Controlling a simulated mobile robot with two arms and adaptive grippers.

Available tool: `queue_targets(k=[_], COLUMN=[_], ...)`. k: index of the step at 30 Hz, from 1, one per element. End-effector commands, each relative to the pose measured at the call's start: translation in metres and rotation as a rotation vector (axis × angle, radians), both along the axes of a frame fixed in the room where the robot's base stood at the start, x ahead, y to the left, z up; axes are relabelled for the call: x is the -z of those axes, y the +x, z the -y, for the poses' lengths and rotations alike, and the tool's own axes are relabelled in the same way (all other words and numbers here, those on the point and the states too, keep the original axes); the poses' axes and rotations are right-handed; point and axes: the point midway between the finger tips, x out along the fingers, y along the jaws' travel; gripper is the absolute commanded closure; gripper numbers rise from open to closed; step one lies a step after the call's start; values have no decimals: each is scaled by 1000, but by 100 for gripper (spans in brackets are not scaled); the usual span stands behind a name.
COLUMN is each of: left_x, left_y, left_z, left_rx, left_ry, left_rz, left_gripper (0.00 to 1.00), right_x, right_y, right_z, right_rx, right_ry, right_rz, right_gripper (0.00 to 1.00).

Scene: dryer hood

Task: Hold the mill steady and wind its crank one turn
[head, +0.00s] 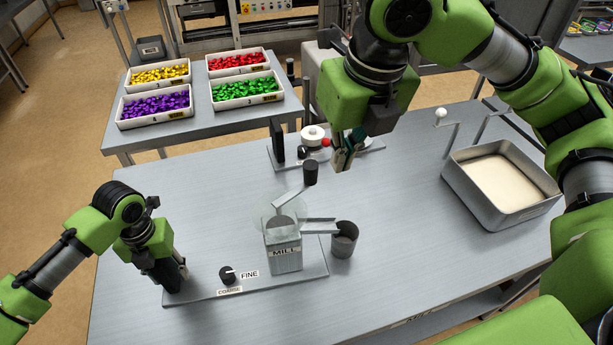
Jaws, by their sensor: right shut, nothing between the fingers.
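The grey mill (284,255) stands on a flat base plate (300,285) on the table, with a funnel-like clear top. Its crank arm (292,197) points up and right in the head view and ends in an upright black knob (310,172). My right gripper (343,160) is shut and empty, just right of the knob and apart from it in the picture. My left gripper (168,272) points down at the plate's left end, at a dark upright block there. Its fingers merge with the dark block, so their grip is unclear.
A dark cup (344,239) stands under the mill's spout (318,226). A dial (227,275) marked FINE and COARSE sits on the plate. Behind is another device (313,135) with a white round part. A metal bin (502,180) of pale material stands right.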

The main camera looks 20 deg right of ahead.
Motion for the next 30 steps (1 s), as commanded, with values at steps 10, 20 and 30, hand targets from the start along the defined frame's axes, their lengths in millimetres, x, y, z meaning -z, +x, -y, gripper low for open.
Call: queue_targets(k=[10,20,30], left_x=[-70,-110,-111], left_y=[2,1,1], left_z=[-1,-1,-1], left_rx=[-1,0,-1], left_ry=[1,1,1], left_rz=[4,-2,-4], left_gripper=[63,63,63], right_x=[0,0,0], right_y=[0,0,0], right_z=[0,0,0], right_rx=[0,0,0], right_ry=[0,0,0], right_rz=[0,0,0], right_gripper=[100,100,100])
